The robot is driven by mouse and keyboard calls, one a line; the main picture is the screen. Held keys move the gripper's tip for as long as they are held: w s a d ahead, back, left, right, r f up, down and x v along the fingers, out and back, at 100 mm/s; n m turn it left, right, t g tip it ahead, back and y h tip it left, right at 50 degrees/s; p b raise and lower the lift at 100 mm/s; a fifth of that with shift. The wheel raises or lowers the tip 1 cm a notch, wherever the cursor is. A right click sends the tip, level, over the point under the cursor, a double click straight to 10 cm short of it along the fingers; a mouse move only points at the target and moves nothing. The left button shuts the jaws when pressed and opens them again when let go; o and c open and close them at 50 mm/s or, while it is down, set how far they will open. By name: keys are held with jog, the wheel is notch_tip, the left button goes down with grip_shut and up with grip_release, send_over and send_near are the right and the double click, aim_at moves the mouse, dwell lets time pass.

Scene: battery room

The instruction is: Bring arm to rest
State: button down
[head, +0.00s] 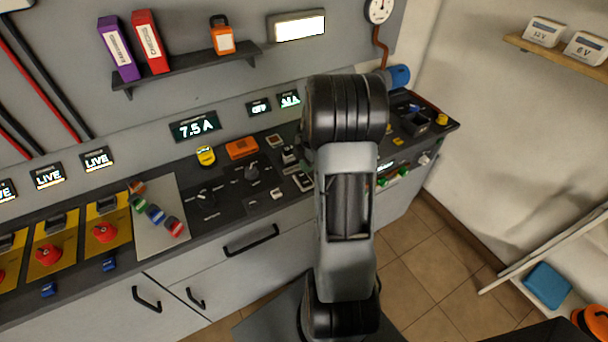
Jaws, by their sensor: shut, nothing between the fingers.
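My arm rises from the bottom middle of the head view, with a dark lower joint, a grey link and a black upper joint in front of the console. My gripper does not show; the arm's upper part hides what lies behind it. The arm stands in front of the dark console top (228,203) and covers part of its middle.
The console carries red rotary switches (104,232), a yellow button (206,155) and an orange block (242,148). A wall shelf (190,68) holds binders and an orange padlock (222,38). Tiled floor (425,265) is clear at right, beside a low shelf with a blue box (547,285).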

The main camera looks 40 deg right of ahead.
notch_tip(320, 180, up, 2)
jog(key=shift+p, duration=0.35)
dwell(0.4)
jog(key=shift+m, duration=1.2)
jog(key=s+a+r+m+t, duration=0.1)
jog(key=s+a+r+m, duration=0.3)
jog(key=a, duration=0.3)
jog(key=s+a+r+m+t+h, duration=0.1)
jog(key=s+a+r+m, duration=0.3)
jog(key=a+r+m, duration=0.1)
jog(key=s+a+r+m+t, duration=0.2)
jog(key=s+a+r+m, duration=0.2)
jog(key=a, duration=0.4)
jog(key=shift+s+a+r+m+h, duration=0.15)
jog(key=shift+a+r+m+h, duration=0.3)
jog(key=shift+r, duration=0.2)
